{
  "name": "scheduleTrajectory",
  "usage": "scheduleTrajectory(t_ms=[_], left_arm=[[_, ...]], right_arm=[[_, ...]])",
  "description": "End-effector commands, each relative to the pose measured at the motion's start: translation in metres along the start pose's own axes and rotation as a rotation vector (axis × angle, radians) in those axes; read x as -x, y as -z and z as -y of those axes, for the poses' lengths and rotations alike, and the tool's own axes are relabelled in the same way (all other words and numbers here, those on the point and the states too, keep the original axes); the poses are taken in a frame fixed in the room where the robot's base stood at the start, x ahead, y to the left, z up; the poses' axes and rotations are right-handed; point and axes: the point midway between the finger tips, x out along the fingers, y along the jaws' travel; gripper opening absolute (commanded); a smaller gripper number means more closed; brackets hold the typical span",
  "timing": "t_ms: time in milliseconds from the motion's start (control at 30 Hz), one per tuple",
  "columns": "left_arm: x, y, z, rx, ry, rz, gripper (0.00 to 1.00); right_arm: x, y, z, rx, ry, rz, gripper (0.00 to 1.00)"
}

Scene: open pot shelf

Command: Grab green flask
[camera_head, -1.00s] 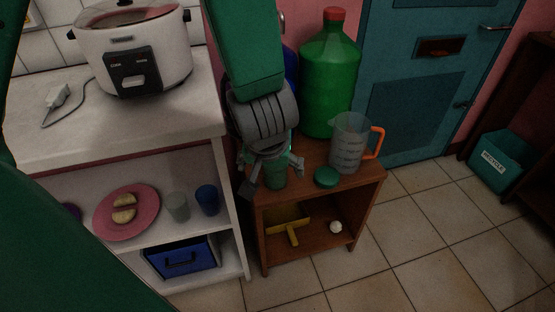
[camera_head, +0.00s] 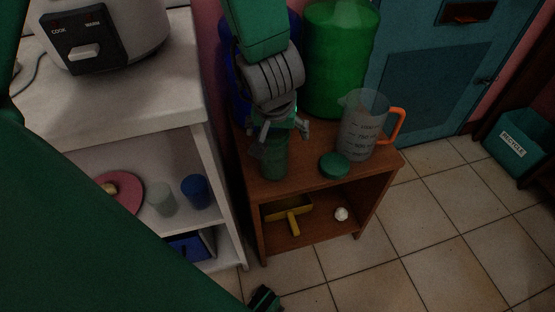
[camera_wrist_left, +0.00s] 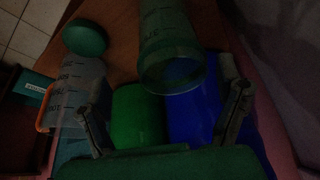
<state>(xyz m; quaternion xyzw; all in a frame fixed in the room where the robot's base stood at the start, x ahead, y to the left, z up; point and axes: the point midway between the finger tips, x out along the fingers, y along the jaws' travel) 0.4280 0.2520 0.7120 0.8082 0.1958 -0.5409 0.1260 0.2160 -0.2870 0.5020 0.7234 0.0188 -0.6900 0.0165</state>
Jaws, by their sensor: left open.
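The green flask (camera_head: 273,162), translucent and upright, stands on the top of the small wooden shelf. My left gripper (camera_head: 281,134) is open, just above and behind the flask's top in the head view, and overlaps its upper part. In the left wrist view the flask's open mouth (camera_wrist_left: 172,68) faces the camera, with graduation marks on its side. It appears between the two spread fingers of the gripper (camera_wrist_left: 163,103) and beyond them, with gaps on both sides. I cannot tell whether a finger touches it. My right gripper is not in view.
A green lid (camera_head: 335,165) and a measuring jug (camera_head: 362,130) with an orange handle stand right of the flask. A big green bottle (camera_head: 338,65) and a blue container (camera_head: 238,85) stand behind. The white counter (camera_head: 130,110) is close on the left.

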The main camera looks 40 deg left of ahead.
Motion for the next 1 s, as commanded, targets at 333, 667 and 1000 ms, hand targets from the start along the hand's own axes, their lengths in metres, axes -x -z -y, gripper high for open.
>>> scheduleTrajectory(t_ms=[333, 667, 1000], left_arm=[[-0.022, 0.0, 0.001, 0.001, 0.003, -0.002, 0.86], [-0.061, 0.003, 0.003, 0.001, 0.002, -0.002, 0.86], [-0.059, 0.004, 0.004, 0.001, 0.003, -0.001, 0.4]], right_arm=[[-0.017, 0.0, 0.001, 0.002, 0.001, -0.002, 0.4], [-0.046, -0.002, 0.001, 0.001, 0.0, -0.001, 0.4], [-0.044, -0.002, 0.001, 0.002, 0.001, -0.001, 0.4]])
